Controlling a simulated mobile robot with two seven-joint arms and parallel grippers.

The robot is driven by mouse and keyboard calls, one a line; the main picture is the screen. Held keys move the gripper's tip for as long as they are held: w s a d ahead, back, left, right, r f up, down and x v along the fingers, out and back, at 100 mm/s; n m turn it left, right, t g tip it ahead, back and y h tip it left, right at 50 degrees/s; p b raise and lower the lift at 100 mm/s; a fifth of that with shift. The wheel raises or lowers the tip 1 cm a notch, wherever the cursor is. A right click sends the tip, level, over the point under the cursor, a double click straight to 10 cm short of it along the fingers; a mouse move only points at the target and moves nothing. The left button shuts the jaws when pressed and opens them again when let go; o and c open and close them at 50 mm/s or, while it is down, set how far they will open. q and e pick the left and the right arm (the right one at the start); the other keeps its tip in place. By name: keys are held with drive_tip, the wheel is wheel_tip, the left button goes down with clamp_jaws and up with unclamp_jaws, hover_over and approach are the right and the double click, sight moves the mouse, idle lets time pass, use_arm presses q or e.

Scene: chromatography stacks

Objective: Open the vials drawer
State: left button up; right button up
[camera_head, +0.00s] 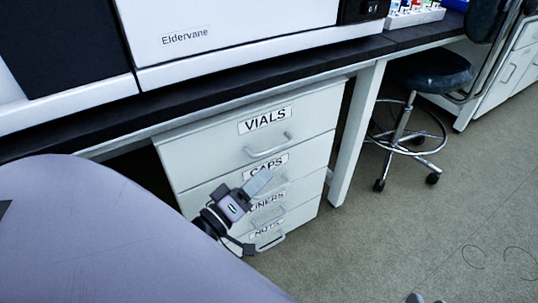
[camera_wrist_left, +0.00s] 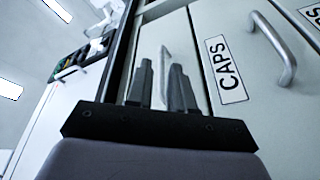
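The vials drawer (camera_head: 215,145) is the top drawer of a pale cabinet under the bench in the head view. Its front looks flush and shut. Its bar handle (camera_head: 270,146) is bare there. My left gripper (camera_head: 246,198) is below and left of that handle, in front of the CAPS and LINERS drawers. In the left wrist view its two dark fingers (camera_wrist_left: 161,82) stand a little apart, with a pale strip showing between them. Small grey tips (camera_head: 425,298) at the bottom edge may be my right gripper.
The CAPS label (camera_wrist_left: 226,70) and a handle (camera_wrist_left: 280,48) show right of the fingers in the wrist view. A bench leg (camera_head: 356,135) stands right of the cabinet, then a stool (camera_head: 432,72). The dark bench top (camera_head: 200,101) overhangs the drawers.

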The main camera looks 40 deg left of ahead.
sight(269, 150)
use_arm(q)
drive_tip(key=shift+n+t+y, duration=0.5)
drive_tip(key=shift+n, duration=0.2)
drive_tip(key=shift+w+a+r+b, duration=0.3)
drive_tip(key=shift+w+a+r, duration=0.05)
drive_tip(key=shift+w, duration=0.8)
drive_tip(key=shift+w+a+r+b, duration=0.3)
drive_tip(key=shift+w+a+r, duration=0.1)
drive_tip(key=shift+w, duration=0.75)
drive_tip(key=shift+w+a+r+b, duration=0.3)
drive_tip(key=shift+w+a, duration=0.05)
drive_tip(key=shift+w, duration=0.8)
clamp_jaws()
